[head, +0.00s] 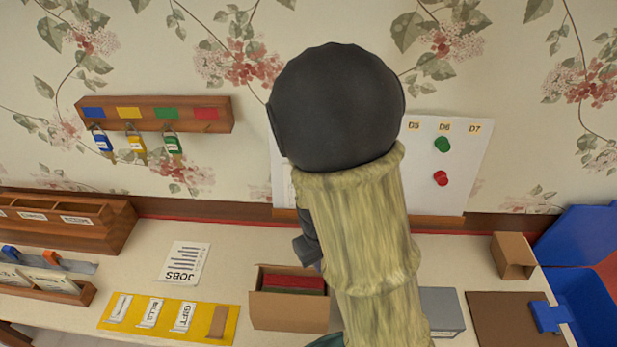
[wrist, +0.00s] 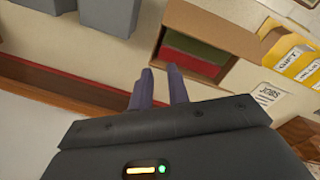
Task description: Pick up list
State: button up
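The list is most likely the white paper headed JOBS (head: 186,263), lying flat on the counter left of the open cardboard box. It also shows at the right edge of the wrist view (wrist: 268,95). My gripper (wrist: 159,76) shows two dark fingers with a gap between them and nothing in the gap. The fingers point toward the cardboard box and stand apart from the paper. In the head view my arm hides most of the gripper.
The cardboard box (head: 290,309) holds red and green items. A yellow mat (head: 167,317) with labelled pieces lies in front of the paper. A wooden organiser (head: 70,222) stands left. Padlocks hang from a wall rack (head: 160,113). A blue bin (head: 590,300) is at right.

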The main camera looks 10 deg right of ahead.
jog(key=w+a+r+n+t+h+p, duration=0.2)
jog(key=w+a+r+n+p, duration=0.1)
jog(key=r, duration=0.4)
jog(key=w+a+r+n+t+h+p, duration=0.2)
jog(key=w+a+r+n+t+p, duration=0.1)
jog(key=r, duration=0.4)
jog(key=w+a+r+n+t+h+p, duration=0.2)
jog(key=w+a+r+n+h+p, duration=0.1)
jog(key=r, duration=0.4)
jog(key=shift+w+r+p, duration=0.15)
jog(key=shift+r+p, duration=0.05)
jog(key=shift+p, duration=0.3)
jog(key=shift+d+f, duration=0.1)
jog(key=shift+d, duration=0.05)
jog(key=p+x, duration=0.1)
jog(key=x, duration=1.1)
jog(key=shift+w, duration=0.25)
jog(key=shift+w+p+x, duration=0.2)
jog(key=shift+p+x, duration=0.45)
jog(key=shift+x, duration=1.85)
